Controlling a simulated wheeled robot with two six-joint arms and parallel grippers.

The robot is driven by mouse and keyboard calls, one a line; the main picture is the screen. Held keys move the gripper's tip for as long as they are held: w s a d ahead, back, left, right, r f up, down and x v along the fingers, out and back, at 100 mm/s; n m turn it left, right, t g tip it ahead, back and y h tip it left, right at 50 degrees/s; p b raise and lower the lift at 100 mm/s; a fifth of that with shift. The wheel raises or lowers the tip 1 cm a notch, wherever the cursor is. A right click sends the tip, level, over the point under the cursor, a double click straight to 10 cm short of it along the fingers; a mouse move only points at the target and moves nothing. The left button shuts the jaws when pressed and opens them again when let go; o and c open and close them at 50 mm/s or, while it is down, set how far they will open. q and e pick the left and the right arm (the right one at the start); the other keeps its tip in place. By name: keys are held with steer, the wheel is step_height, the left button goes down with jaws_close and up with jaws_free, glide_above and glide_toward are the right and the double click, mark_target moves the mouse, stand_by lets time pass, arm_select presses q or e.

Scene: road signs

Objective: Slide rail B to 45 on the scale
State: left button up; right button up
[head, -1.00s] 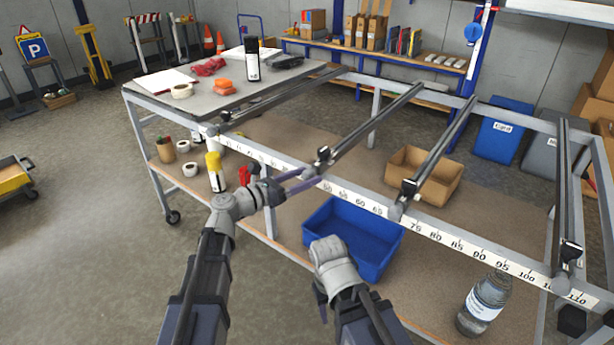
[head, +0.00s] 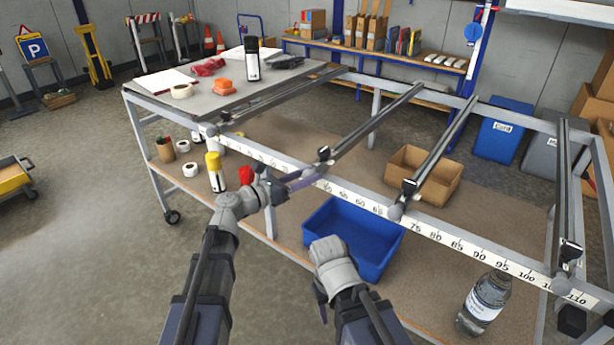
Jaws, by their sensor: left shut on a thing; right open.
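Several dark rails lie across the grey frame, and no letters on them are readable. The second rail from the left (head: 375,121), which I take as rail B, has its near end (head: 323,155) just behind my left gripper. The white scale (head: 440,236) runs along the frame's front edge. Rail B's end is near the left of the 50 mark; the numbers there are partly hidden by the gripper. My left gripper (head: 308,180) is shut at rail B's near end; the held part is hidden. My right gripper (head: 320,298) is open and empty, low before the blue bin.
The leftmost rail (head: 280,98) lies beside the grey tabletop (head: 160,85). A third rail (head: 445,150) and a far right rail (head: 563,190) stand to the right. Below are a blue bin (head: 385,262), a cardboard box (head: 447,188) and a bottle (head: 484,303).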

arm_select(q)
jaws_close()
stand_by(0.6)
steer(key=shift+w+a, duration=0.15)
steer(key=shift+a, duration=0.05)
steer(key=o, duration=1)
jaws_free()
steer(key=shift+v, duration=3.95)
